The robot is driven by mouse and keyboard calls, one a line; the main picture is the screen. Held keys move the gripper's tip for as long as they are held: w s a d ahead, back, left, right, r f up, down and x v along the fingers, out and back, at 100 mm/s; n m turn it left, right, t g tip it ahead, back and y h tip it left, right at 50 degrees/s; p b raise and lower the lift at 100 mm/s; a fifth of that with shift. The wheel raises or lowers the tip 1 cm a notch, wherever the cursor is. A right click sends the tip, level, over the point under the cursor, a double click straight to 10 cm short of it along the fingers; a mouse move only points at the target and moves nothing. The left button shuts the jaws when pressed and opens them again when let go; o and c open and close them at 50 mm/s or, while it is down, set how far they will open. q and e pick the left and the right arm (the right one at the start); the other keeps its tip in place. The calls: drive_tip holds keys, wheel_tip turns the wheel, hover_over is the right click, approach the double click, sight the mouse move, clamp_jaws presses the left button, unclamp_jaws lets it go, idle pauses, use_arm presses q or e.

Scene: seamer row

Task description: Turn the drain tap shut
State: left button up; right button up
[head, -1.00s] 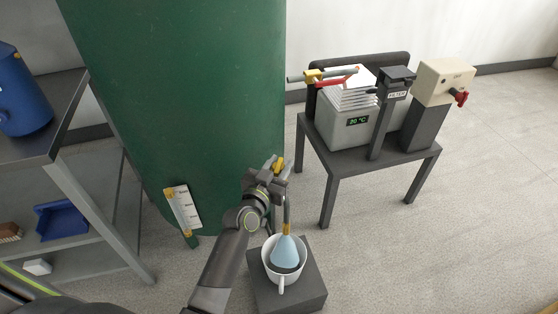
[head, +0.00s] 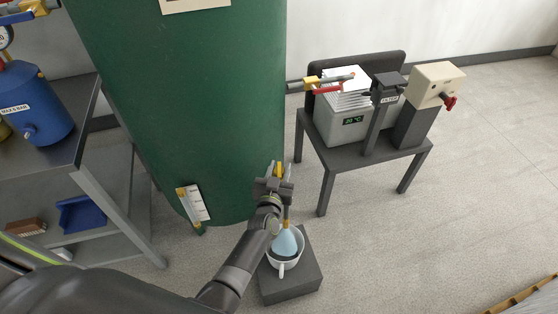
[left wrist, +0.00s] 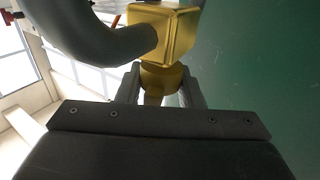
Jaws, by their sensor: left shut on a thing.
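The drain tap (head: 279,169) is a small yellow brass fitting low on the green tank (head: 190,110). In the left wrist view its brass body (left wrist: 166,36) is close, with a grey curved spout (left wrist: 110,42) to its left. My left gripper (head: 273,181) is at the tap, shut on a part under the brass body; its fingers (left wrist: 160,92) are on either side. The part's shape is mostly hidden. My right gripper is not in view.
The cup stands on a dark block (head: 292,284) on the floor. Floor on the right is clear.

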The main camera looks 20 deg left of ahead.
use_arm(q)
drive_tip(key=shift+w+r+n+y+p, duration=0.1)
drive_tip(key=shift+r+n+y+p, duration=0.15)
drive_tip(key=shift+n+y+p, duration=0.5)
drive_tip(key=shift+y+p, duration=0.3)
drive_tip(key=shift+y, duration=0.05)
drive_tip(key=shift+n+g+y, duration=0.3)
drive_tip(key=shift+n+y, duration=0.05)
drive_tip(key=shift+y, duration=0.45)
drive_tip(key=shift+f+n+g+y, duration=0.2)
drive_tip(key=shift+n+g+y, duration=0.25)
drive_tip(key=shift+y, duration=0.25)
drive_tip(key=o, duration=1)
drive_tip(key=shift+c, duration=0.2)
drive_tip(key=shift+s, duration=0.2)
drive_tip(key=shift+f+p, duration=0.1)
drive_tip(key=shift+p, duration=0.2)
